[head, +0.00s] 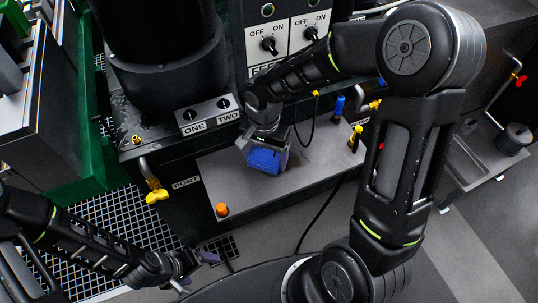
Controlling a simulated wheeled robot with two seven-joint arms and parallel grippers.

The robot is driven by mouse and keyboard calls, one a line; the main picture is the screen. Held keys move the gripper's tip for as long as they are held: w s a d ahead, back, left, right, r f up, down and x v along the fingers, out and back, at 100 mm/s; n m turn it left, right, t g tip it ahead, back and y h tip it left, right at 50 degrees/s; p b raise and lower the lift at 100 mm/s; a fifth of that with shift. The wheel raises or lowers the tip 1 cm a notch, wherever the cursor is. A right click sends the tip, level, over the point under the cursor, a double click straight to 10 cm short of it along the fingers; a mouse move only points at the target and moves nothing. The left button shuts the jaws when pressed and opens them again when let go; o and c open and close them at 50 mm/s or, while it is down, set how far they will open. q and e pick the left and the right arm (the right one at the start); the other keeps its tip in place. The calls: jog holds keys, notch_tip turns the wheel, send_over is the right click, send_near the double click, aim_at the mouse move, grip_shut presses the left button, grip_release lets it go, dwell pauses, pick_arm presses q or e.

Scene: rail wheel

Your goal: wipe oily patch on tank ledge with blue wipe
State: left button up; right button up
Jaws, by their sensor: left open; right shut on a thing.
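The blue wipe (264,161) is a bright blue textured piece held in my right gripper (266,146), over the middle of the grey ledge (230,185). I cannot tell whether the wipe touches the ledge surface. A faint darker area shows on the ledge just right of the wipe; I cannot tell for certain that it is the oily patch, and the gripper and wipe hide part of the ledge there. My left gripper (198,262) is open and empty at the lower left, low in front of the ledge and well apart from it.
An orange knob (222,210) stands at the ledge's front left. Blue (339,106) and yellow (355,138) upright pieces stand at its right end. A yellow-handled tap (156,196) sticks out at left. A black tank (170,60) and switch panel (288,40) rise behind.

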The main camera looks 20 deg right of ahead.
jog(key=shift+a+f+b, duration=0.15)
jog(key=shift+a+b, duration=0.25)
jog(key=shift+a, duration=0.85)
jog(key=shift+d, duration=0.1)
jog(key=shift+s+d, duration=0.15)
jog(key=shift+d, duration=1.6)
jog(key=shift+f, duration=0.1)
jog(key=shift+d, duration=0.1)
jog(key=shift+d, duration=1.8)
